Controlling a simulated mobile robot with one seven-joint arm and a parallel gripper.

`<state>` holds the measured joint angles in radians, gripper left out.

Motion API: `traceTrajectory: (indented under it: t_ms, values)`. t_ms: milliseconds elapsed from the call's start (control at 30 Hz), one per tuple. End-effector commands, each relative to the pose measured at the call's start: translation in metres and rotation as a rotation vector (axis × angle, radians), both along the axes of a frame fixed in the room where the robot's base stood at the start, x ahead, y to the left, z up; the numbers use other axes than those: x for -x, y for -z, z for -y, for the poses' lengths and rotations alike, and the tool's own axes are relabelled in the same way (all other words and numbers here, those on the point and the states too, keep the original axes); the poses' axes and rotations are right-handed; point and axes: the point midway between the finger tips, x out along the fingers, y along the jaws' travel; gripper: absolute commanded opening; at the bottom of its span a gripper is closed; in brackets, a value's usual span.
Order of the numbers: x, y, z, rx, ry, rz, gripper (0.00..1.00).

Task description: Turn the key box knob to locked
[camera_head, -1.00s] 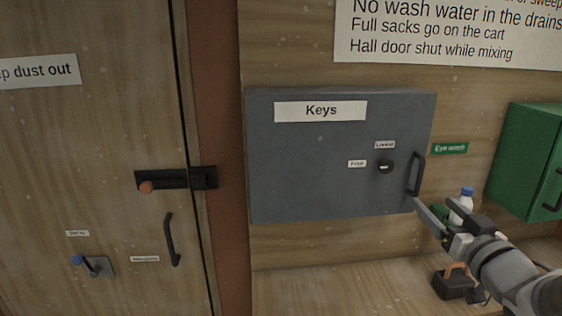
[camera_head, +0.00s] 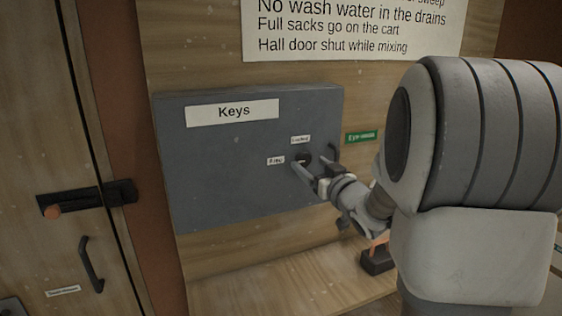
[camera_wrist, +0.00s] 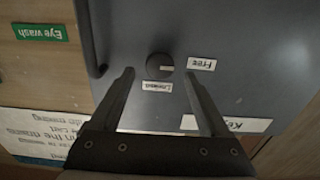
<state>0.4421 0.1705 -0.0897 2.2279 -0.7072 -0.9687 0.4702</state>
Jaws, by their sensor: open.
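The knob's white mark points toward "Free" in the wrist view. My gripper (camera_wrist: 159,69) is open, with its fingertips on either side of the knob in that view. I cannot tell how far the tips are from the box face. In the head view my gripper (camera_head: 310,169) partly covers the knob (camera_head: 303,158).
The box's dark handle (camera_head: 333,152) is close to my gripper, and shows in the wrist view (camera_wrist: 94,40). A green "Eye wash" sign (camera_head: 361,137) is to the right. A dark container with an orange handle (camera_head: 377,260) stands on the wooden ledge below.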

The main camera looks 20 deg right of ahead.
Motion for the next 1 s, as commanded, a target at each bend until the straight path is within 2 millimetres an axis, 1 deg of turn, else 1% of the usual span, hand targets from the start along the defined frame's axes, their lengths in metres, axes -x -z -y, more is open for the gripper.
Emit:
traceTrajectory:
  t_ms: [33,100,200,533,667,700,767,800,867,900,967,1000]
  values:
    - [-0.007,0.0,0.0,0.0,-0.001,-0.001,0.8]
    - [-0.014,0.0,-0.001,0.001,-0.001,-0.001,0.8]
    - [-0.021,0.0,-0.001,0.0,-0.001,0.0,0.8]
    - [-0.024,0.0,-0.001,0.0,0.0,0.0,0.8]
    - [-0.023,0.0,-0.001,0.0,0.0,0.0,0.56]
    - [-0.023,0.0,-0.001,0.0,0.0,0.0,0.49]
    - [-0.023,0.0,-0.001,0.0,0.0,0.0,0.38]
    - [-0.023,0.0,-0.001,0.0,0.0,0.0,0.31]
    - [-0.023,0.0,-0.001,0.0,0.0,0.0,0.2]
    - [-0.023,0.0,-0.001,0.0,0.0,0.0,0.13]
    - [-0.023,0.0,-0.001,0.0,0.0,0.0,0.02]
    - [-0.023,0.0,-0.001,0.0,0.0,0.0,0.0]
